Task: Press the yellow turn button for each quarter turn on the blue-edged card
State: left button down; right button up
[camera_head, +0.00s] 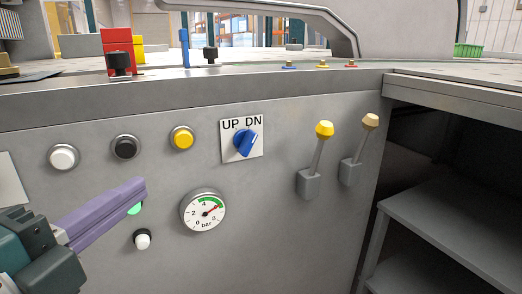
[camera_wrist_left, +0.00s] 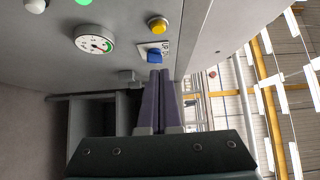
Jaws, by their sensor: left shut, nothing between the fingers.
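The yellow button (camera_head: 183,138) is round, set in a metal ring on the grey front panel. It also shows in the left wrist view (camera_wrist_left: 157,25). My left gripper (camera_head: 140,188) has purple fingers, shut and empty, with their tips below and left of the yellow button in the head view. The fingers also show in the left wrist view (camera_wrist_left: 160,73), apart from the button there. A blue selector knob (camera_head: 245,143) sits on a white UP/DN plate right of the button. I cannot make out a blue-edged card. My right gripper is not in view.
A black button (camera_head: 126,147) and a white button (camera_head: 62,157) lie left of the yellow one. A pressure gauge (camera_head: 203,211) is below it. My fingers partly cover a green button (camera_head: 135,208). Two levers (camera_head: 323,130) (camera_head: 369,122) stick out at right, beside open shelves (camera_head: 450,225).

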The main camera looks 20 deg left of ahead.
pick_arm(q)
jog(key=shift+w, duration=0.1)
jog(key=b, duration=0.1)
send_near(190, 140)
jog(key=w+d, duration=0.3)
jog(key=w, duration=0.1)
jog(key=w+a, duration=0.1)
jog(key=a, duration=0.2)
jog(key=shift+w+a+b, duration=0.1)
jog(key=shift+w+b, duration=0.2)
jog(key=shift+w, duration=0.1)
